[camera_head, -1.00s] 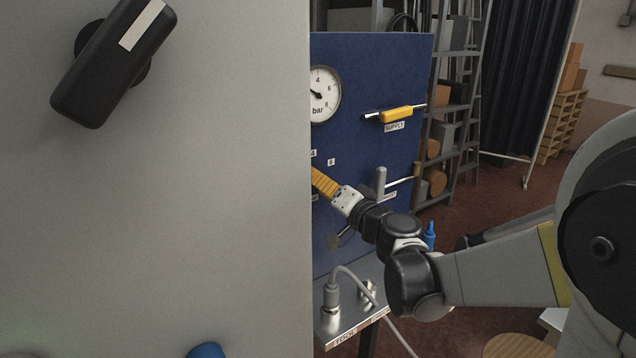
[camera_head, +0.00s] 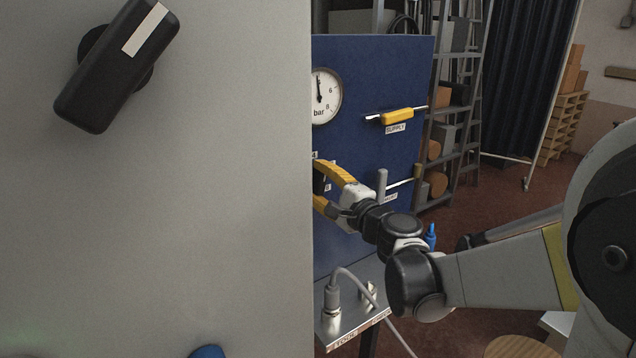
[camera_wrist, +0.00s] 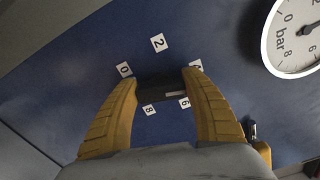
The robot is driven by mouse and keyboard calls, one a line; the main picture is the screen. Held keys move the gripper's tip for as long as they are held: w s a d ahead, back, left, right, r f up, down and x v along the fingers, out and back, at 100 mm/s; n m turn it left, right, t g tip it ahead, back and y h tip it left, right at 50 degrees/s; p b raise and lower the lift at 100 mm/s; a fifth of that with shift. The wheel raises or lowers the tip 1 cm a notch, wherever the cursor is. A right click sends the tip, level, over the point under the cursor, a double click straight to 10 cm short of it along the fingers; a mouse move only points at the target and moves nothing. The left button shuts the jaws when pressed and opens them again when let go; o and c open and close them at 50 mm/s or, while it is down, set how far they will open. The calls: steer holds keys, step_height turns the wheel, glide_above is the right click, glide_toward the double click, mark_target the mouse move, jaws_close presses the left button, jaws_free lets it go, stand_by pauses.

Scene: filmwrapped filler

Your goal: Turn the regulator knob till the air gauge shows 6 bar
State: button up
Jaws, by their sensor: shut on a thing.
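The air gauge (camera_head: 322,95) is a round white dial on the blue panel, partly hidden by the grey surface at left. Its needle points nearly straight up, around the 4, left of the 6. Part of the gauge (camera_wrist: 293,40) also shows in the wrist view, cut off by the frame edge. The dark regulator knob (camera_wrist: 152,91) sits amid number labels 0 to 8. A pale mark on it faces right, between the 4 and 6 labels. My gripper (camera_wrist: 163,82) has its yellow fingers shut on the knob, one either side. It also shows in the head view (camera_head: 320,186).
A large grey surface (camera_head: 200,220) with a black handle (camera_head: 115,68) fills the left. On the panel are a yellow supply handle (camera_head: 397,116) and a grey peg (camera_head: 382,184). A metal box with a cable connector (camera_head: 333,297) stands below. Shelving (camera_head: 450,110) stands behind.

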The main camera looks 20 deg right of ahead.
steer(key=m, duration=0.4)
steer(key=shift+r+m, duration=0.15)
steer(key=shift+m, duration=0.15)
steer(key=m, duration=0.4)
steer(key=shift+d, duration=0.15)
steer(key=m, duration=0.5)
steer(key=shift+d+r, duration=0.1)
steer(key=shift+w+d+m, duration=0.1)
steer(key=shift+m, duration=2.1)
steer(key=o, duration=1.2)
